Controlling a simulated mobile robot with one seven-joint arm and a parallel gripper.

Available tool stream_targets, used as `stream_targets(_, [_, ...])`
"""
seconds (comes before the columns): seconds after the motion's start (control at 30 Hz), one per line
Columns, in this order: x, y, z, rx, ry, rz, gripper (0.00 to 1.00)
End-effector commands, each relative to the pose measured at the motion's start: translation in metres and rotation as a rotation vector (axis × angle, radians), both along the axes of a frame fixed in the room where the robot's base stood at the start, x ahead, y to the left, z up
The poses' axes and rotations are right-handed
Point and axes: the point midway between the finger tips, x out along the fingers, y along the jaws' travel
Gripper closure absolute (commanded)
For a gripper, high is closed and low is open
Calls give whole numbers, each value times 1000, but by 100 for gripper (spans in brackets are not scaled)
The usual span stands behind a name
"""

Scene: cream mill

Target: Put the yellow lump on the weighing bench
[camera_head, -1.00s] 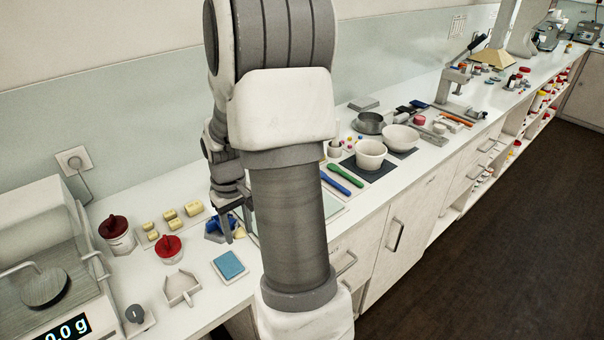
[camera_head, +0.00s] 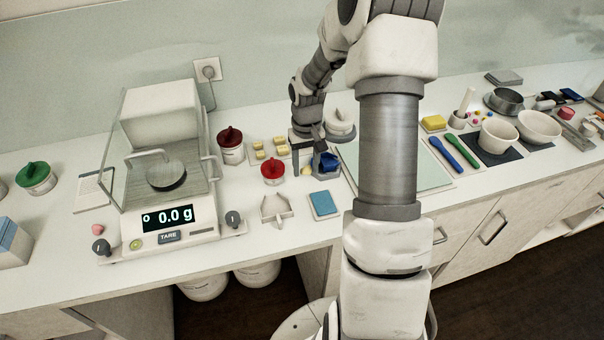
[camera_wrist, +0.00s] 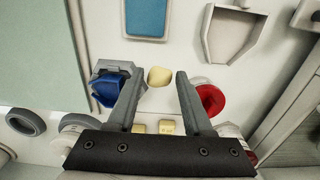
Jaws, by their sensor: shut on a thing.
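The yellow lump (camera_wrist: 159,76) is small, pale and rounded, and sits between the fingertips of my gripper (camera_wrist: 161,80) in the wrist view. In the head view, the lump (camera_head: 306,170) shows small beside the fingers of my gripper (camera_head: 302,165), low over the white bench top (camera_head: 240,205). A blue scoop-like thing (camera_head: 325,161) is right beside it, on the left in the wrist view (camera_wrist: 108,90). On the bench at left stands a balance (camera_head: 180,222) reading 0.0 g, with a round dark pan (camera_head: 166,175) inside a clear shield. The pan looks empty.
A red-lidded jar (camera_head: 272,171), a grey scoop tray (camera_head: 277,207) and a blue pad (camera_head: 323,204) stand near my gripper. Several yellow blocks (camera_head: 260,154) lie behind. A taller red-lidded jar (camera_head: 230,146) stands beside the balance. Bowls (camera_head: 498,136) and spatulas are at right.

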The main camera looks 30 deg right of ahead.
Motion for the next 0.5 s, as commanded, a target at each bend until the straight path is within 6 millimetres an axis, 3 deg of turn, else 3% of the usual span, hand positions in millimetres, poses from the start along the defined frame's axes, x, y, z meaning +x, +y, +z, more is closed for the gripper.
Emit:
stream_targets(0.17, [15, 6, -9, 0, -1, 0, 100])
stream_targets(0.33, [16, 7, -20, 1, 3, 0, 100])
stream_targets(0.5, [15, 7, -45, 1, 3, 0, 100])
